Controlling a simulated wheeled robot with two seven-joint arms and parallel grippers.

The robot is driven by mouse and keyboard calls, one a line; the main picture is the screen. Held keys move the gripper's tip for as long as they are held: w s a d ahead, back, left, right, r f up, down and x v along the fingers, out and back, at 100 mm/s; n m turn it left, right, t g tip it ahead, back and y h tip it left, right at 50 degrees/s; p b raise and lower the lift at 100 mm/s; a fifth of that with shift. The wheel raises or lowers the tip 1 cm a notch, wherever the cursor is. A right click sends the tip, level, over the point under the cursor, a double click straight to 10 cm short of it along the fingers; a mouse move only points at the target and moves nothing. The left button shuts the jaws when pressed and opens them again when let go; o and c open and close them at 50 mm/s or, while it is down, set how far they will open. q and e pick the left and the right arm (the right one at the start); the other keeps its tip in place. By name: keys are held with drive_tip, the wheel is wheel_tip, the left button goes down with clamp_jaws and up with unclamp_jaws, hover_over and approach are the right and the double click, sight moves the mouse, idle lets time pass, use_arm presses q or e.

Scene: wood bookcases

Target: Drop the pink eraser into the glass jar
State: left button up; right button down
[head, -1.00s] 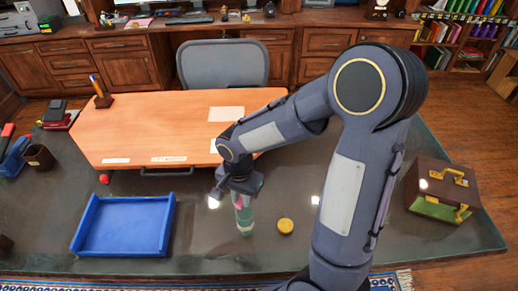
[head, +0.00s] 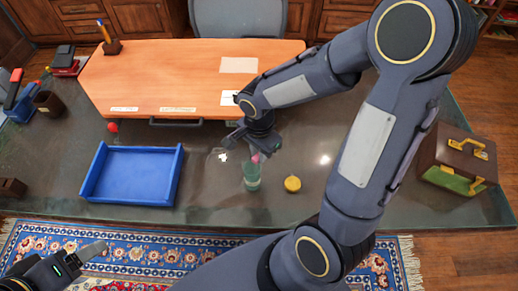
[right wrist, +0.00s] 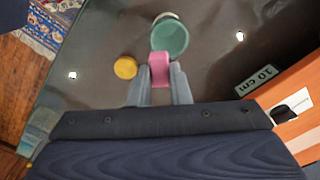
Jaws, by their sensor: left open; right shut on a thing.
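The green-tinted glass jar (head: 251,178) stands upright on the dark glass desk top, and its round mouth (right wrist: 169,38) shows in the right wrist view. My right gripper (head: 258,152) is shut on the pink eraser (head: 257,158), at the jar's upper edge in the head view. In the right wrist view the eraser (right wrist: 159,69) sits between both fingertips and overlaps the near side of the jar's rim. I cannot tell whether it touches the rim. My left gripper (head: 92,262) is open and empty at the lower left, over the rug and away from the desk.
A round yellow object (head: 292,184) lies right of the jar. A blue tray (head: 133,198) is to the left, an orange desk panel (head: 185,75) behind, and a brown case (head: 460,163) at the right. The desk front between tray and jar is clear.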

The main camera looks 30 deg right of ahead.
drive_tip(key=c, duration=1.3)
unclamp_jaws()
wheel_tip(320, 180, up, 8)
drive_tip(key=shift+f, duration=0.1)
drive_tip(key=shift+s+r, duration=0.3)
drive_tip(key=s+r+n+t+y, duration=0.1)
drive_tip(key=s+n+t, duration=0.1)
drive_tip(key=s+n, duration=0.1)
drive_tip(key=s+a+r+n+t+y, duration=0.1)
drive_tip(key=s+r+n, duration=0.1)
drive_tip(key=s+n, duration=0.2)
drive_tip(key=s+r+n+t+y, duration=0.1)
drive_tip(key=s+n+t, duration=0.1)
drive_tip(key=s+n, duration=0.2)
drive_tip(key=shift+s+a+r+n+t+y, duration=0.15)
drive_tip(key=shift+r+n+t+y, duration=0.2)
drive_tip(key=shift+n, duration=0.65)
